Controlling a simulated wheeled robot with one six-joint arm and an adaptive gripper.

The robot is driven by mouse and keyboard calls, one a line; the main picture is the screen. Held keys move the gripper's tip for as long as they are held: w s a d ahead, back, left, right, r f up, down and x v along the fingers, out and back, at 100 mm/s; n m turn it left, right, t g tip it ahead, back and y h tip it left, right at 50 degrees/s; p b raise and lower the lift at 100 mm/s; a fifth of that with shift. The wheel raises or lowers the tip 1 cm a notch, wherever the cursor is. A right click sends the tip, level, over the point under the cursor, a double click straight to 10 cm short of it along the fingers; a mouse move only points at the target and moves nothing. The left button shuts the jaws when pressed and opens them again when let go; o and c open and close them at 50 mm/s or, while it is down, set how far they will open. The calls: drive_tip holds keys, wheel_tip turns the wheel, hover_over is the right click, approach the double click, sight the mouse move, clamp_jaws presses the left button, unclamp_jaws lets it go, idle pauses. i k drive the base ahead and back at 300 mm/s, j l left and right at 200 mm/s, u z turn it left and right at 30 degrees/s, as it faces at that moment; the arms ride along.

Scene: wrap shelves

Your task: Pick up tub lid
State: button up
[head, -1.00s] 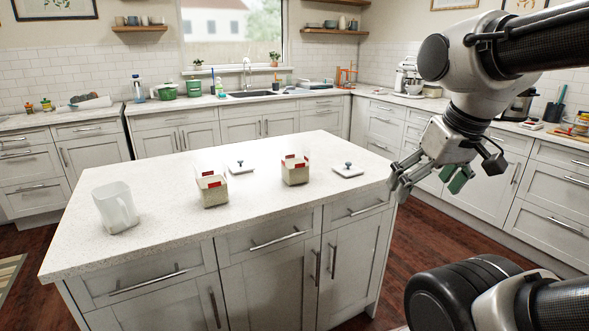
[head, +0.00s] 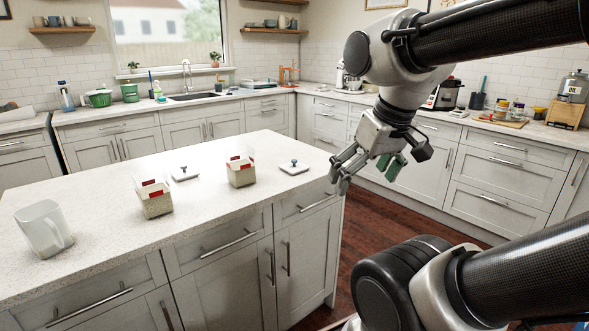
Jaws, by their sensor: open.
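Two flat white square lids with dark knobs lie on the island top. One lid (head: 293,168) lies to the right of the right-hand tub (head: 241,172), near the island's right end. The other lid (head: 184,174) lies between the two tubs, behind the left-hand tub (head: 155,197). Both tubs are clear-walled with red marks and pale contents, and stand uncovered. My gripper (head: 366,178) is open and empty. It hangs in the air in the picture to the right of the right-hand lid, fingers pointing down, apart from everything.
A white translucent pitcher (head: 44,229) stands at the left of the island top (head: 105,236). The island's right edge lies close to the right-hand lid. Dark wooden floor (head: 408,212) separates the island from the right-hand counter, which carries jars and appliances.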

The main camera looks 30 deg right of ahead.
sight(294, 167)
drive_tip(key=i+l+z, duration=0.1)
drive_tip(key=i+l, duration=0.8)
drive_tip(key=i, duration=0.2)
drive_tip(key=z, duration=0.05)
